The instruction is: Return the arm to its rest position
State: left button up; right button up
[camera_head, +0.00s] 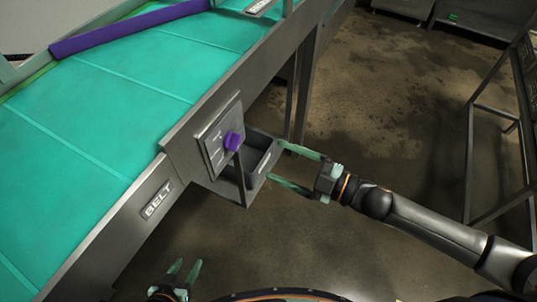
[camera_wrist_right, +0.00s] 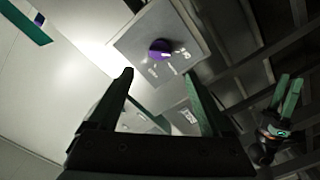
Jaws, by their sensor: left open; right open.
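My right gripper (camera_head: 281,165) comes in from the right in the head view, with its green fingers spread open. Its fingertips are at the near side of a small grey open bin under the belt's control panel; whether they touch the bin I cannot tell. In the right wrist view the fingers (camera_wrist_right: 160,95) are apart with nothing held between them. My left gripper (camera_head: 185,268) is at the bottom left of the head view, open and empty, and it also shows at the right of the wrist view (camera_wrist_right: 286,88).
A control panel (camera_head: 213,139) with a purple knob (camera_head: 233,141) is on the side of the green belt conveyor (camera_head: 95,120). The grey bin (camera_head: 259,160) hangs below it. A metal rack (camera_head: 468,160) stands at the right. Open floor (camera_head: 390,110) lies between.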

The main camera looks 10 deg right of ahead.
jog(key=shift+s+d, duration=0.1)
jog(key=shift+d, duration=0.1)
jog(key=shift+a, duration=0.1)
dwell(0.4)
jog(key=s+d+f+m+h+p, duration=0.1)
jog(key=s+d+f+m+h, duration=0.1)
jog(key=s+f+m+h, duration=0.2)
jog(key=s+d+f+m+g+h+p, duration=0.1)
jog(key=s+d+f+m+h, duration=0.2)
jog(key=f+m, duration=0.4)
jog(key=s+d+f+m+h+p, duration=0.1)
jog(key=s+d+f+m+h, duration=0.1)
jog(key=s+f+m+h, duration=0.3)
jog(key=shift+s+d+f+m, duration=0.2)
jog(key=shift+s+f+m, duration=0.4)
jog(key=shift+s+m, duration=0.35)
